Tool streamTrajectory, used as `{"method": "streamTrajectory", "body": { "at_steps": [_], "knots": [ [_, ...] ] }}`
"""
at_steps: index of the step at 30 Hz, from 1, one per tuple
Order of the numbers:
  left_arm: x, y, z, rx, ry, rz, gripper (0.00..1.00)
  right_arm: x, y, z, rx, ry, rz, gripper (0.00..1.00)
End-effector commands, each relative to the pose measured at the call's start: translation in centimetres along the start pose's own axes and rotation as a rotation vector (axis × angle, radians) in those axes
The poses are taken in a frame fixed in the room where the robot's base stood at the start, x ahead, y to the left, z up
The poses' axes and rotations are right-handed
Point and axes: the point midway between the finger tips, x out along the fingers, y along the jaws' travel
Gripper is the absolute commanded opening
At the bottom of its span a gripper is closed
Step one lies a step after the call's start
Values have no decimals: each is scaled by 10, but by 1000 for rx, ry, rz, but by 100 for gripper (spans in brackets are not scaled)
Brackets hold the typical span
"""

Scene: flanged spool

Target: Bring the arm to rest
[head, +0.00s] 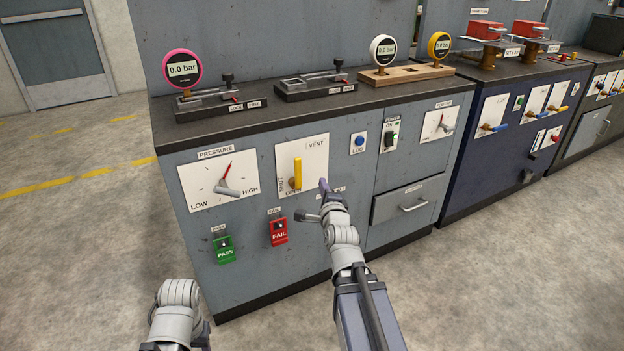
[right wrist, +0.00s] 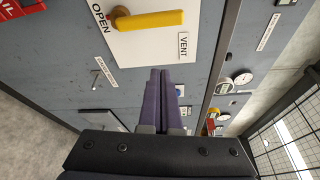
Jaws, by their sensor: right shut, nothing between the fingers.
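My right gripper (head: 323,186) is in front of the grey cabinet, by the lower right edge of the white valve panel. In the right wrist view its two purple fingers (right wrist: 163,98) lie together with nothing between them. The yellow valve lever (head: 297,172) stands upright on that panel, apart from the fingers. The lever also shows in the right wrist view (right wrist: 150,20), beyond the fingertips. Part of my left arm (head: 178,308) shows at the bottom left of the head view; its gripper cannot be seen.
The grey cabinet (head: 350,255) carries a pressure knob (head: 228,190), a green PASS switch (head: 225,250), a red FAIL switch (head: 278,232) and a drawer (head: 408,203). Gauges and clamp fixtures stand on its top. A dark blue cabinet (head: 490,170) stands to the right. The floor in front is clear.

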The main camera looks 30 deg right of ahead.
Motion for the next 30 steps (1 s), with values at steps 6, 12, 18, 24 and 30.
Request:
{"method": "streamTrajectory", "body": {
  "at_steps": [6,12,18,24,30],
  "knots": [
    [0,0,0,0,0,0,55,0,3,3,-12,-5,10,0],
    [0,0,0,0,0,0,55,-8,60,60,-275,-124,222,0],
    [0,0,0,0,0,0,55,-67,164,143,-841,-448,578,0],
    [0,0,0,0,0,0,55,-160,237,180,-1394,-871,847,0],
    [0,0,0,0,0,0,55,-234,262,183,-1747,-1234,999,0]
  ]
}}
